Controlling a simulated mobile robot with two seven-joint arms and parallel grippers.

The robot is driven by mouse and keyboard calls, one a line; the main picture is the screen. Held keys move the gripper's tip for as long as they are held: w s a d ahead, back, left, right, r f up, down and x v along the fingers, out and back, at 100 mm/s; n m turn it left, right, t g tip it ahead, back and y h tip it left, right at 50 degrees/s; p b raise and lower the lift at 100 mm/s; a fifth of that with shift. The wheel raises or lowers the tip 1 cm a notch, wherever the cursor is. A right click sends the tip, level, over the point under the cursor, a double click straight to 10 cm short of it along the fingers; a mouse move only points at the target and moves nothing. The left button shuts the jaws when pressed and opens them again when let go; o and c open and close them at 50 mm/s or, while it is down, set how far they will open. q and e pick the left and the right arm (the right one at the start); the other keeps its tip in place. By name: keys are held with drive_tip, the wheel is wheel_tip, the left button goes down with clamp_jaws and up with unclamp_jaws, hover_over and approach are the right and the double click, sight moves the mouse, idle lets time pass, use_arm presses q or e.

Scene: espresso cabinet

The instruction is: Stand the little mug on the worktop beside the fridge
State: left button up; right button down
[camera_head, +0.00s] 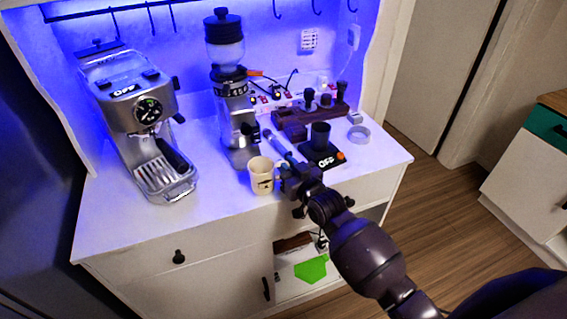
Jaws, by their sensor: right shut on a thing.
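The little mug (261,176) is cream with a dark print and is upright at the front edge of the white espresso cabinet's top (215,205). My right gripper (284,180) comes in from the lower right and is shut on the mug's right side. The fingertips are small and partly hidden here. I cannot tell whether the mug's base touches the cabinet top. My left gripper is not in view. I cannot make out a fridge for certain. A wood-topped counter (553,101) with a teal drawer is cut off at the right edge.
An espresso machine (140,115) stands left on the cabinet, with a coffee grinder (234,110) behind the mug. A small scale (322,158) with a dark cup, a brown wooden stand (291,122) and a metal ring (359,134) are to the right. Bare floor (440,215) separates cabinet and counter.

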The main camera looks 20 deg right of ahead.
drive_tip(key=shift+x, duration=0.8)
drive_tip(key=shift+w+f, duration=0.15)
drive_tip(key=shift+w, duration=0.05)
drive_tip(key=shift+s+f, duration=0.15)
drive_tip(key=shift+f, duration=0.15)
drive_tip(key=c, duration=1.1)
unclamp_jaws()
